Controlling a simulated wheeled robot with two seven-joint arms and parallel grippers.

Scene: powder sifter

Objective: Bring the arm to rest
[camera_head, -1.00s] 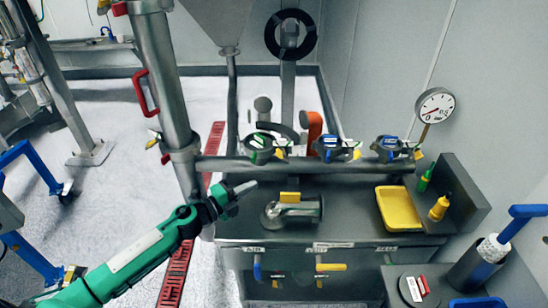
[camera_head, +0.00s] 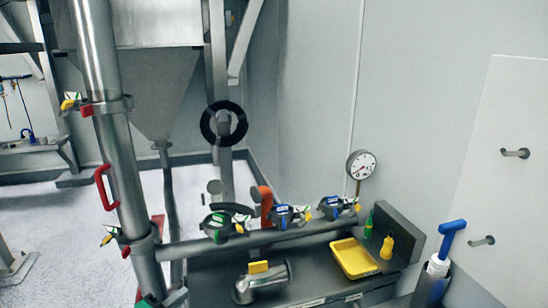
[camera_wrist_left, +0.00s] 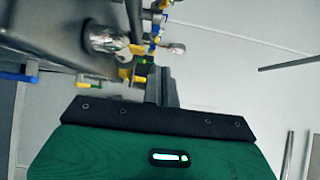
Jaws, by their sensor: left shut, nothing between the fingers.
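My left arm shows only as a small green and dark piece at the bottom edge of the head view, beside the foot of the tall steel pipe (camera_head: 118,170). The left gripper (camera_head: 174,298) is mostly cut off there; it is shut and empty, left of the steel elbow fitting (camera_head: 262,284) on the bench. In the left wrist view my green wrist housing with its black edge fills the bottom, and the bench fittings show beyond it. My right arm is in neither view.
A horizontal pipe with several valves (camera_head: 282,216) crosses above the bench. A yellow tray (camera_head: 354,258), a pressure gauge (camera_head: 361,164) and a blue-handled tool (camera_head: 446,240) stand to the right. A hopper (camera_head: 158,90) hangs at the back. Pale floor (camera_head: 60,230) lies open at left.

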